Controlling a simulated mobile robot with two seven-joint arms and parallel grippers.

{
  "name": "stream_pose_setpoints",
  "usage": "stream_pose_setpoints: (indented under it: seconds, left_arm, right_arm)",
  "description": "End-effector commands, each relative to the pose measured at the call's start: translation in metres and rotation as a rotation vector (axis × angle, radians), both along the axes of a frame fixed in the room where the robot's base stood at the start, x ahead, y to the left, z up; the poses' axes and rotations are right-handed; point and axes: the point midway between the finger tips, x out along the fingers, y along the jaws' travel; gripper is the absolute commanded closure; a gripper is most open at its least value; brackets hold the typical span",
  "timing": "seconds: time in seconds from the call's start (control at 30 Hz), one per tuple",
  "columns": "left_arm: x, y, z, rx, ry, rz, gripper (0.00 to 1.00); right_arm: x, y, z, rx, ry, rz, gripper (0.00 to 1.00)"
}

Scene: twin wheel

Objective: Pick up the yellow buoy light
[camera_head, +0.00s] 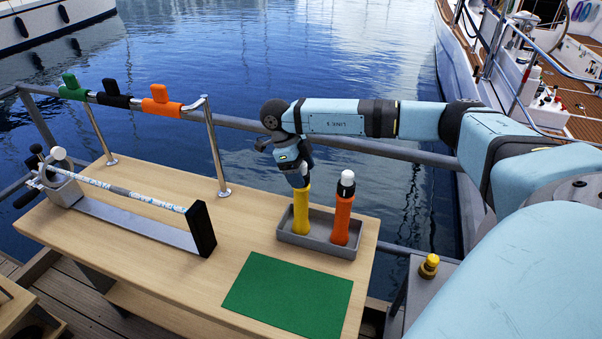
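The yellow buoy light (301,212) stands upright in a grey tray (318,246) on the wooden table. My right gripper (301,183) points down at its top end, and the fingers hide that top. I cannot tell whether the fingers are closed on it. An orange buoy light (342,215) with a white top stands upright beside it in the same tray, to the right. My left gripper is not in view.
A green mat (288,296) lies in front of the tray. A rope-holding stand (138,222) is at the left. A metal rail (213,150) carries green, black and orange fittings. Water lies beyond the table; a yellow-topped knob (429,266) is at the right.

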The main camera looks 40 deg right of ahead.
Motion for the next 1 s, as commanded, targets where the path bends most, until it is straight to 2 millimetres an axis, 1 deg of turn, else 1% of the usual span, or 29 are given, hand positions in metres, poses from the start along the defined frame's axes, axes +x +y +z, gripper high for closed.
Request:
stream_pose_setpoints:
  seconds: [0.03,0.07,0.1,0.17,0.2,0.3,0.57,0.73,0.87,0.97,1.0]
  left_arm:
    - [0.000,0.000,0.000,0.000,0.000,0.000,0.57]
    - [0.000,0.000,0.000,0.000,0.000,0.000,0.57]
    - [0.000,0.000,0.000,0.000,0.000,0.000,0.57]
    - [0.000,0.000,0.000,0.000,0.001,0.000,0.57]
    - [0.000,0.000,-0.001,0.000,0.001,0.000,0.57]
    - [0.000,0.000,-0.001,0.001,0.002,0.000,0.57]
    - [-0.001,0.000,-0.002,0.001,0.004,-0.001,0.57]
    - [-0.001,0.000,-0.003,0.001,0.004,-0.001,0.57]
    - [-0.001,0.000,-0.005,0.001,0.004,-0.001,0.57]
    - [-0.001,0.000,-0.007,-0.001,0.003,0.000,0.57]
    - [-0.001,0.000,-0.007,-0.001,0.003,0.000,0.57]
  right_arm:
    - [0.000,0.000,0.000,0.000,0.000,0.000,0.40]
    - [0.000,0.000,0.000,0.000,0.000,0.000,0.47]
    - [0.000,0.000,0.000,0.000,0.000,0.000,0.56]
    - [0.000,0.000,0.000,0.000,0.000,0.000,0.70]
    - [0.000,0.000,0.000,0.000,0.000,0.000,0.79]
    - [0.000,0.000,0.000,0.000,0.000,0.000,1.00]
    - [0.000,0.000,0.002,0.000,-0.001,0.000,1.00]
    - [0.001,0.000,0.010,0.000,-0.001,0.000,1.00]
    - [0.001,0.000,0.027,0.001,-0.003,0.000,1.00]
    - [0.001,0.000,0.046,0.001,-0.004,0.000,1.00]
    - [0.001,0.001,0.056,0.002,-0.006,0.001,1.00]
